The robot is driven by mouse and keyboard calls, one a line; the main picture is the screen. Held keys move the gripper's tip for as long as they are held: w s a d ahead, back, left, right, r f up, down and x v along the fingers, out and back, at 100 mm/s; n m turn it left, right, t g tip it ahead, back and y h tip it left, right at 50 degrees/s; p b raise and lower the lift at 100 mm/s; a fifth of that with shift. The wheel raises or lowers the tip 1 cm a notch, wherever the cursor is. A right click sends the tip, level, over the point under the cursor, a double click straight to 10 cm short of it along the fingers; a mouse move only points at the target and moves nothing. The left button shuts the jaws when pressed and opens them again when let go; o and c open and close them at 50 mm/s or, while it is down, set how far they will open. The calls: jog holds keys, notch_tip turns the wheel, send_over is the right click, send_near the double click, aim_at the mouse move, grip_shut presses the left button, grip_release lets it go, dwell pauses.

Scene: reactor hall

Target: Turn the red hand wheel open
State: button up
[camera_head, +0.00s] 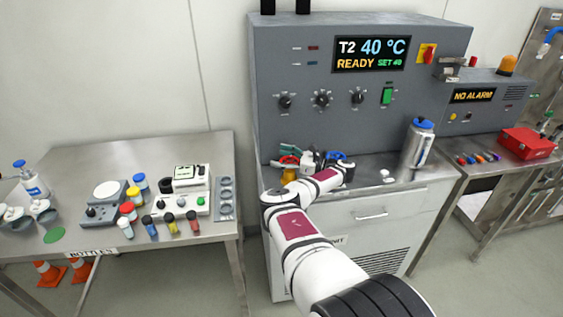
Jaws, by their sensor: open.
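The red hand wheel (288,160) is low on the front of the grey reactor cabinet (300,125), just above the steel worktop. It is small in the view and partly covered. My gripper (285,154) is open at the wheel, reaching in from the right with its fingers close around or in front of it. I cannot tell whether the fingers touch the rim. A blue part (336,156), perhaps a second wheel, shows just to the right behind my wrist. My arm rises from the bottom right and hides part of the worktop.
A silver bottle with a blue cap (417,145) stands right of my arm. A red box (527,143) and several markers lie on the right bench. The left table (110,163) holds bottles and instruments. The display reads T2 40 °C, READY; another reads NO ALARM.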

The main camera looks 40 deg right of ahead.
aim_at(282, 159)
notch_tip(282, 159, up, 8)
dwell(0.4)
